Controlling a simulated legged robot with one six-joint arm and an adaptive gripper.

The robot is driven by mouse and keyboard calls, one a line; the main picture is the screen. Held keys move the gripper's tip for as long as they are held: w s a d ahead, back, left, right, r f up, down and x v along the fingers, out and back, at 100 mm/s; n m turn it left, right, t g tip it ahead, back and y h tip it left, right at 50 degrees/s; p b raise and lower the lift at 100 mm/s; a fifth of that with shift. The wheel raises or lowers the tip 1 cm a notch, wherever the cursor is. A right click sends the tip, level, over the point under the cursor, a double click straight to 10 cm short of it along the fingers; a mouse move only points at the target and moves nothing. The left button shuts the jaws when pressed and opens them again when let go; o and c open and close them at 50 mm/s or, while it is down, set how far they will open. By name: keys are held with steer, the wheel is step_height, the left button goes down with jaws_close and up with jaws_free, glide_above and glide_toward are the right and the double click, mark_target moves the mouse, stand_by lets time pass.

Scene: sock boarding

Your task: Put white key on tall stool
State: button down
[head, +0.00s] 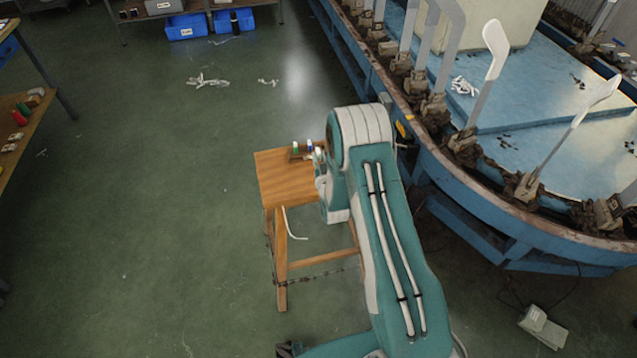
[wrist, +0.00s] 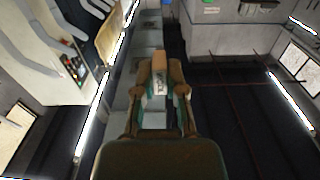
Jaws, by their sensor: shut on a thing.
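The tall stool (head: 283,178) is wooden and stands near the middle of the head view, partly covered by my arm. My gripper (wrist: 160,76) shows in the wrist view with its brown fingers close together on a small pale thing (wrist: 161,88), which looks like the white key. The fingers hide much of it, so its shape is unclear. In the head view my arm reaches over the stool's right side. My fingertips and the held thing cannot be made out clearly there, and I cannot tell whether it touches the seat.
A blue machine platform with upright sock boards (head: 495,50) curves along the right. Blue bins (head: 186,26) stand at the back. The floor left of the stool is clear.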

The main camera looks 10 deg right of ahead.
steer(key=s+f, duration=0.1)
steer(key=f, duration=0.1)
steer(key=s+f, duration=0.2)
steer(key=shift+s+a, duration=0.1)
steer(key=shift+a, duration=0.3)
steer(key=f, duration=0.3)
steer(key=shift+s+f, duration=0.25)
steer(key=shift+f, duration=0.15)
steer(key=c, duration=0.7)
jaws_free()
